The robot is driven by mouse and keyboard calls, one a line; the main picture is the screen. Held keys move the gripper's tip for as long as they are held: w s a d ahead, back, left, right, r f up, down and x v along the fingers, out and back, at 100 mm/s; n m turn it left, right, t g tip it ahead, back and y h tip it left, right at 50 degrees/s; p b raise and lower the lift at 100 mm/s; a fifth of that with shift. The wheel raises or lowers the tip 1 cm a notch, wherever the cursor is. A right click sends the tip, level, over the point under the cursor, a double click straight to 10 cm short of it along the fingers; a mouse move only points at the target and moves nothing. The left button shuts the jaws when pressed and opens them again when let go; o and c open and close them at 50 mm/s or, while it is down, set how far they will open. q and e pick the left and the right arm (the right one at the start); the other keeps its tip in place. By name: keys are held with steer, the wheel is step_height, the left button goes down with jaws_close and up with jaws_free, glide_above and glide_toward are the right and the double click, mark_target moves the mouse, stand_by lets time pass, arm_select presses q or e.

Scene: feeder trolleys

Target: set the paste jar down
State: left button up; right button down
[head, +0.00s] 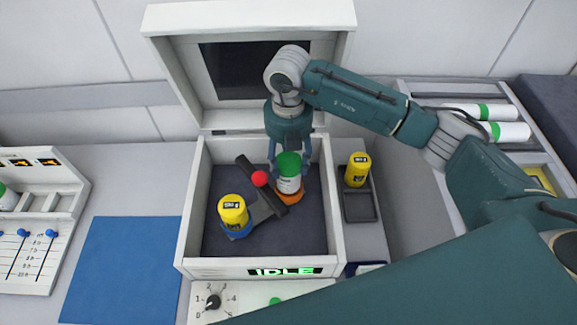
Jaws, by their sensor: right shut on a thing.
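The paste jar (289,184), white with a green lid, stands upright inside the open box-shaped machine (188,222). My right gripper (289,160) reaches down from above with its fingers on either side of the jar, shut on it. The jar's lower end is at an orange cup (291,198) on the dark rotor arm (246,172). I cannot tell whether it rests on the cup's floor. A yellow-lidded jar (233,212) stands in the blue cup (238,233) at the rotor's other end. My left gripper is not in view.
A red knob (260,178) sits mid-rotor, close left of the jar. The machine's lid (160,60) is raised behind. Another yellow jar (357,169) stands in a dark tray (359,208) at right. A blue mat (122,268) lies clear at left. The display (285,271) reads IDLE.

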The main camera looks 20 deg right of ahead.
steer(key=shift+f+p, duration=0.65)
steer(key=shift+f, duration=1.2)
steer(key=c, duration=1)
jaws_free()
steer(key=shift+f, duration=0.15)
steer(key=shift+c, duration=0.2)
